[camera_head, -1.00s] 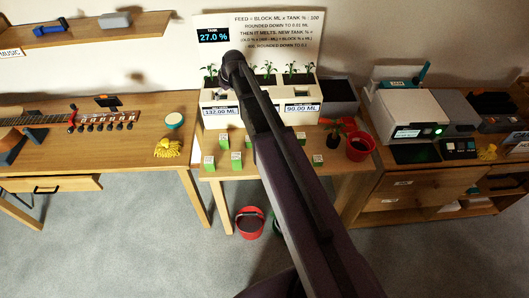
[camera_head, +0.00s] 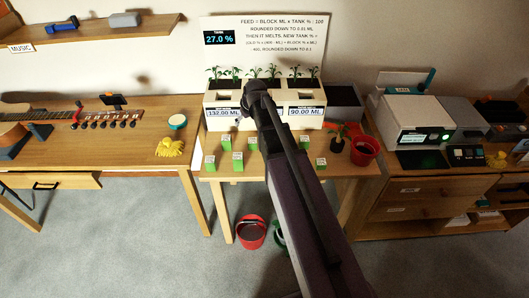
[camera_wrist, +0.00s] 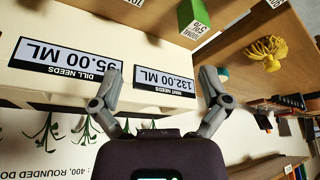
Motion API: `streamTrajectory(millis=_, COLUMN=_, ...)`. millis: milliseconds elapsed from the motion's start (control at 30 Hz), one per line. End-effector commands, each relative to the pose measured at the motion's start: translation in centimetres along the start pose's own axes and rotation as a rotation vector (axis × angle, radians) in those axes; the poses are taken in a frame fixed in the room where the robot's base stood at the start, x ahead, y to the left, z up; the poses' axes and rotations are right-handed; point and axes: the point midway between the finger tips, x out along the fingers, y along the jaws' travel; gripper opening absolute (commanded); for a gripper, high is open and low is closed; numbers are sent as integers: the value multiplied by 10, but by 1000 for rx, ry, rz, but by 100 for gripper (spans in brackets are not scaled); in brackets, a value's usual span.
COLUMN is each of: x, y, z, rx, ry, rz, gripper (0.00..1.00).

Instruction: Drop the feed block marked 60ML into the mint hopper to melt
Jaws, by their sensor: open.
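Several green feed blocks with white tops, such as one block (camera_head: 209,163), stand on the table in front. Their markings are too small to read, so I cannot tell which is 60ML. A green block (camera_wrist: 193,18) also shows in the wrist view. My gripper (camera_wrist: 160,74) is open and empty, close to the planter front; my arm hides part of the table.
The tank display (camera_head: 219,38) reads 27.0 %.

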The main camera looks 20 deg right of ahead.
Motion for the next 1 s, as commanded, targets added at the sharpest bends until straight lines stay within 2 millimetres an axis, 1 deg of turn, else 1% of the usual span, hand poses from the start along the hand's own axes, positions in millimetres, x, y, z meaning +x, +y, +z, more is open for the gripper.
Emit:
streamTrajectory(millis=33, x=6, y=1, z=9, rx=10, ry=0, rz=5, gripper=96)
streamTrajectory(millis=100, x=9, y=3, z=16, rx=26, ry=0, rz=11, gripper=96)
streamTrajectory(millis=800, x=42, y=18, z=86, rx=173, ry=2, rz=72, gripper=96)
streamTrajectory(millis=1000, x=49, y=22, z=102, rx=209, ry=4, rz=86, gripper=96)
